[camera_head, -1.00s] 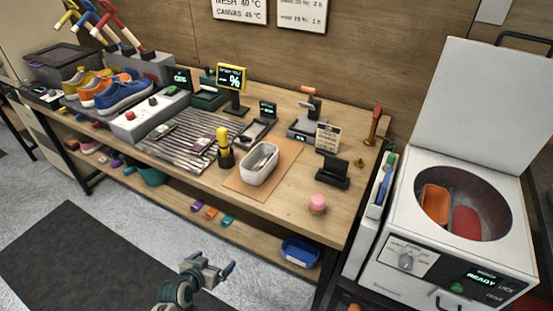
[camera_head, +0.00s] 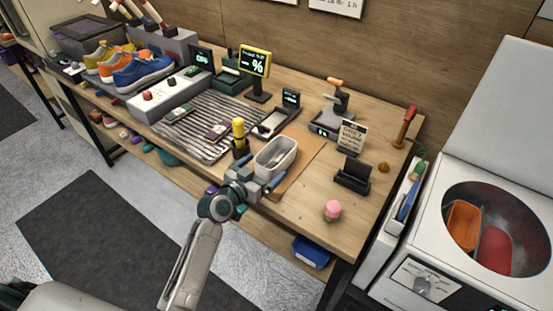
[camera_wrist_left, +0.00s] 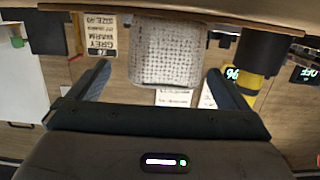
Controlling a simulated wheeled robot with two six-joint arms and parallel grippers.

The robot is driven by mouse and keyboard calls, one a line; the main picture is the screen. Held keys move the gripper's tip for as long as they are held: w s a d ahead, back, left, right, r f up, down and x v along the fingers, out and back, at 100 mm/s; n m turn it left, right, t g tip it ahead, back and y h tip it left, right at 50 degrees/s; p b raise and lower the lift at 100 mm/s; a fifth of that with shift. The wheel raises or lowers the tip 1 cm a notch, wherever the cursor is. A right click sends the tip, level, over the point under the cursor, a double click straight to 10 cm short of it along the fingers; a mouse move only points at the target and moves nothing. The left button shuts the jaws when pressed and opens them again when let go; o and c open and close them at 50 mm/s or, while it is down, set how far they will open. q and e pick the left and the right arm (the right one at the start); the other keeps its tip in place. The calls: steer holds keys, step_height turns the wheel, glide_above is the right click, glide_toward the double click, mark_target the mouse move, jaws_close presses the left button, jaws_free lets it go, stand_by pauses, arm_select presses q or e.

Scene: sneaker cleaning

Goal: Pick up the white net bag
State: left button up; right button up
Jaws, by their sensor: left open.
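The white net bag (camera_head: 277,155) stands open-topped on a brown mat (camera_head: 308,160) near the front of the workbench. In the left wrist view its pale perforated side (camera_wrist_left: 167,50) shows beyond and between the two fingers. My left gripper (camera_head: 262,178) is at the bench's front edge, just in front of the bag. Its fingers are spread and hold nothing; whether they touch the bag I cannot tell. The gripper hides a little of the mat and the bag's lower front. My right gripper is out of view.
A dark cup with a yellow-handled tool (camera_head: 239,138) stands close to the bag's left. A pink-topped jar (camera_head: 332,210) and a black stand (camera_head: 352,176) are to its right. A washer (camera_head: 480,235) stands beyond the bench's right end.

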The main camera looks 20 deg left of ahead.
mark_target(272, 162)
arm_select(q)
steer(key=shift+w+d+p, duration=0.15)
steer(key=shift+w+p, duration=0.25)
steer(key=shift+w, duration=0.3)
steer(key=p+x, duration=0.1)
steer(key=x, duration=0.2)
steer(key=shift+w+f, duration=0.1)
steer(key=shift+w, duration=0.1)
steer(key=shift+w+f, duration=0.15)
steer(key=shift+w, duration=0.15)
steer(key=shift+c, duration=0.2)
steer(key=c, duration=1)
